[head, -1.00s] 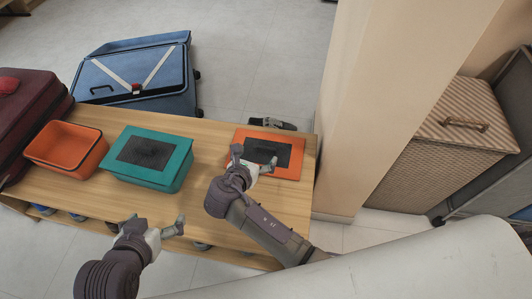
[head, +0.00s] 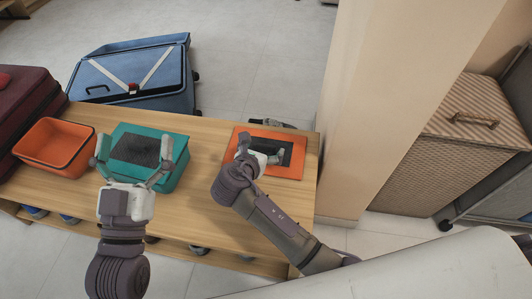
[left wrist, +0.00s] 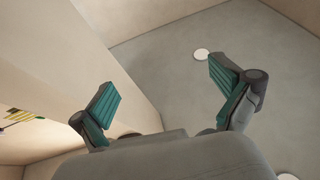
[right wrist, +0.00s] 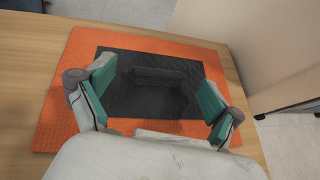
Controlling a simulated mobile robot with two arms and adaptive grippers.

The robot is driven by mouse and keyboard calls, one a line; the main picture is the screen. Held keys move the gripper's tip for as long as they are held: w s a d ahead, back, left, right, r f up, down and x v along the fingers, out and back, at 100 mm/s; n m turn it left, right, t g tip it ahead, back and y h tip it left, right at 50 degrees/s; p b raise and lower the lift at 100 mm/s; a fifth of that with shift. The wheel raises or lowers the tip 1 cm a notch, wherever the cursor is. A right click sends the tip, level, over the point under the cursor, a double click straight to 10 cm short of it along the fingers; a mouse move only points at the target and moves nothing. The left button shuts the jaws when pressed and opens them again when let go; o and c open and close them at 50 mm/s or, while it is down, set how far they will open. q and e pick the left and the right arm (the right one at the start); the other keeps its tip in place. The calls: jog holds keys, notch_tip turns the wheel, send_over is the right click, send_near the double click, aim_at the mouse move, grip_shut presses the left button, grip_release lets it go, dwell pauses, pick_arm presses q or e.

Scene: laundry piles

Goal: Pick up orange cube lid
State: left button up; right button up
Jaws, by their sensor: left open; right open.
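The orange lid (head: 287,170) with a dark central panel lies flat at the right end of the wooden bench. In the right wrist view the orange lid (right wrist: 60,127) shows a raised dark handle (right wrist: 157,76) on its panel. My right gripper (head: 262,150) is open over the lid, its fingers (right wrist: 155,100) spread on either side of the handle, holding nothing. My left gripper (head: 133,150) is open and empty in front of the teal box (head: 170,180). The left wrist view shows its spread fingers (left wrist: 165,95) against bare walls and ceiling.
An open orange box (head: 48,158) stands left of the teal box on the wooden bench (head: 215,215). A blue suitcase (head: 170,85) lies behind it, a maroon one (head: 35,105) at far left. A beige pillar (head: 370,100) rises at the bench's right end.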

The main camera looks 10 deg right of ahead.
jog(key=shift+w+d+f+b, duration=0.25)
jog(key=shift+w+b, duration=0.1)
jog(key=shift+b, duration=0.1)
jog(key=c, duration=1.1)
pick_arm(q)
jog(key=s+r+t, duration=0.1)
jog(key=r+t, duration=0.1)
jog(key=s+r+t, duration=0.1)
jog(key=r, duration=0.1)
jog(key=shift+s+r+h, duration=0.1)
jog(key=shift+s+h, duration=0.25)
jog(key=shift+h, duration=0.05)
jog(key=shift+w, duration=0.1)
pick_arm(e)
jog(key=shift+r, duration=0.15)
